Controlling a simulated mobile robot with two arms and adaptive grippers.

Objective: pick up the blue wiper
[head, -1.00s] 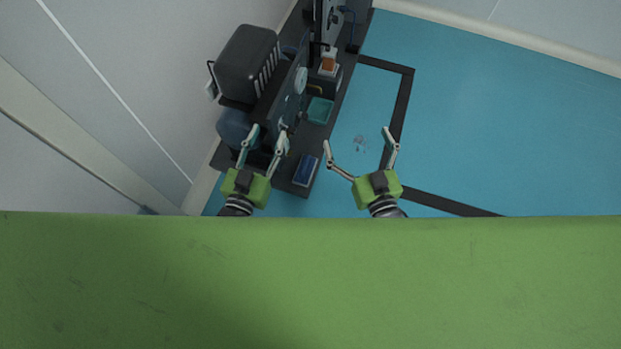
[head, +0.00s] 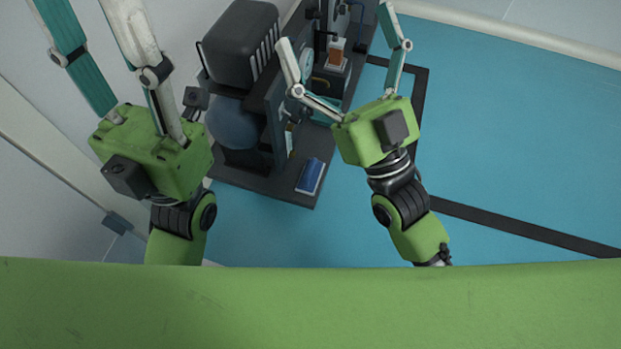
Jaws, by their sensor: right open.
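A small flat blue item with a pale edge (head: 311,177), seemingly the blue wiper, lies on the near right end of the dark table (head: 265,185). My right gripper (head: 334,27) is open and empty, its fingers spread wide above the table's right side. Its body is up and to the right of the blue item and does not cover it. My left gripper (head: 80,20) is at the upper left, well left of the blue item. Its fingers are apart with nothing seen between them, and their tips run out at the top edge.
A dark grey box-shaped device (head: 240,45) and a rounded blue-grey object (head: 233,122) stand on the table's left side. Open blue floor (head: 500,130) lies to the right.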

